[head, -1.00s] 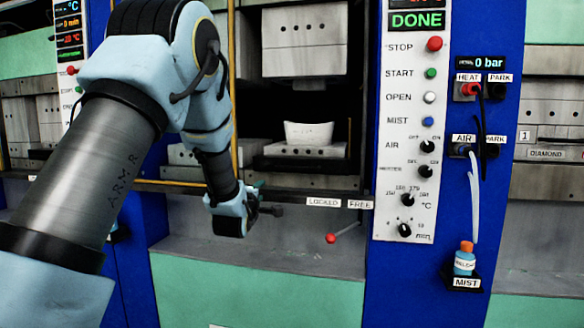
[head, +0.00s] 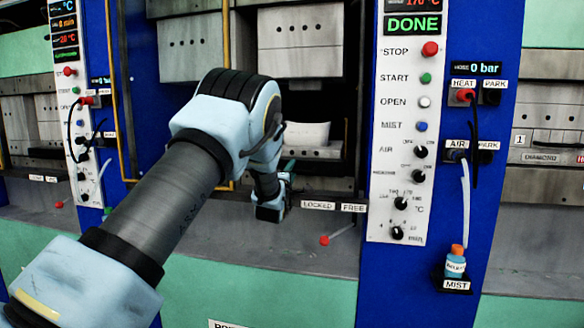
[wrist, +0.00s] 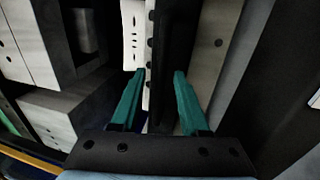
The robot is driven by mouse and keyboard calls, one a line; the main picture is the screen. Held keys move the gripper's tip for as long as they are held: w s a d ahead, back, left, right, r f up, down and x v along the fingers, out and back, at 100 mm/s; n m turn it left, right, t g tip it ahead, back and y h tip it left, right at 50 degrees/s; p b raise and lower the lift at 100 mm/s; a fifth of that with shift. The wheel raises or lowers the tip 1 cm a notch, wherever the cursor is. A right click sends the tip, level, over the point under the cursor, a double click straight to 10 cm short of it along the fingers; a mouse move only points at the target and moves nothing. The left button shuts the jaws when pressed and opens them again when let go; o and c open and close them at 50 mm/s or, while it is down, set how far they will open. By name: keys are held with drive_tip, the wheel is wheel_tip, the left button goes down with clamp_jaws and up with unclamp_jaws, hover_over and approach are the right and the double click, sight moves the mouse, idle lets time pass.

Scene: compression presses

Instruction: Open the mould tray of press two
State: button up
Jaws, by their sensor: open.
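The middle press has a lit DONE display (head: 412,24). In its opening a pale mould (head: 312,130) sits on a grey tray block (head: 318,153), partly hidden by my arm. Below the sill, a lever with a red knob (head: 324,240) sticks out under the LOCKED (head: 318,205) and FREE (head: 352,207) labels. My gripper (head: 288,172) is at the front of the opening, left of the LOCKED label, its fingers mostly hidden in the head view. In the wrist view my gripper (wrist: 160,78) has its two teal fingers apart, with a dark bar behind the gap. Contact cannot be told.
The control panel (head: 398,125) and blue column stand right of the opening. Hoses hang by the HEAT and AIR ports, above a MIST bottle (head: 455,262). A yellow pipe (head: 229,90) runs at left. Similar presses flank both sides.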

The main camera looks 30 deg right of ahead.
drive_tip(key=shift+w+d, duration=0.15)
clamp_jaws()
idle(0.4)
idle(1.0)
